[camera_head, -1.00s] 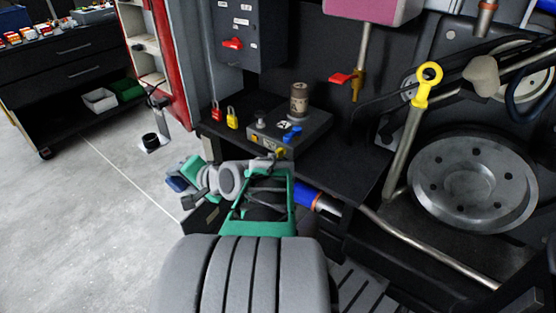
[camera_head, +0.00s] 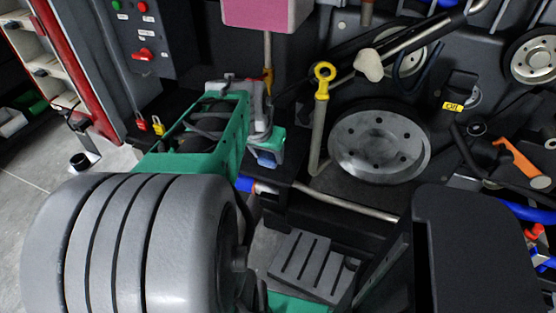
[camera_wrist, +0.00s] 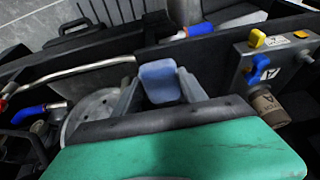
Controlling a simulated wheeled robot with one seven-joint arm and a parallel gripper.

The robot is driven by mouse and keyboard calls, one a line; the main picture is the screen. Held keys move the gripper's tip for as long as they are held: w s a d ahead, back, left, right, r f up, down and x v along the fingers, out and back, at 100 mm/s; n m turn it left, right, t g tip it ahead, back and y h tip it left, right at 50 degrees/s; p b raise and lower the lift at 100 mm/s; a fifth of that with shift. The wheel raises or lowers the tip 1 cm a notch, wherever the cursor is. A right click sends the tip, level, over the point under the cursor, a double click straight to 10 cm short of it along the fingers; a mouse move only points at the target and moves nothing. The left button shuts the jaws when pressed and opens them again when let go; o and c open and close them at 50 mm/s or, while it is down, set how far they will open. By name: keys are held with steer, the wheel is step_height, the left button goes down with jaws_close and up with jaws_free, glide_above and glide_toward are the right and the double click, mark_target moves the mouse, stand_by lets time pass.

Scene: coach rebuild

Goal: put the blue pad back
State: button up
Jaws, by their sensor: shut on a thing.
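The blue pad (camera_wrist: 160,84) is a small, pale blue block with rounded corners. In the wrist view it sits between the two grey fingers of my gripper (camera_wrist: 160,92), which is shut on it. In the head view the blue pad (camera_head: 268,158) shows at the lower end of my gripper (camera_head: 270,142), in front of the dark ledge. It is held in the air, clear of the round metal disc to its right. My green arm link hides part of the ledge behind it.
A bolted metal disc (camera_head: 379,147) lies right of my gripper, with a yellow-ended lever (camera_head: 322,85) standing between. A pink box (camera_head: 267,12) hangs above. A pipe (camera_head: 345,206) runs below. A black block (camera_head: 472,255) stands at the front right. The wrist view shows a control box (camera_wrist: 273,70).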

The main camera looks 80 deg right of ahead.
steer(key=d+f, duration=0.6)
steer(key=d, duration=0.1)
steer(key=shift+s+d+f, duration=0.1)
steer(key=shift+s+f, duration=0.25)
steer(key=shift+f, duration=0.05)
steer(key=f, duration=0.3)
steer(key=shift+d+f+b, duration=0.2)
steer(key=shift+b, duration=0.15)
steer(key=o, duration=1.2)
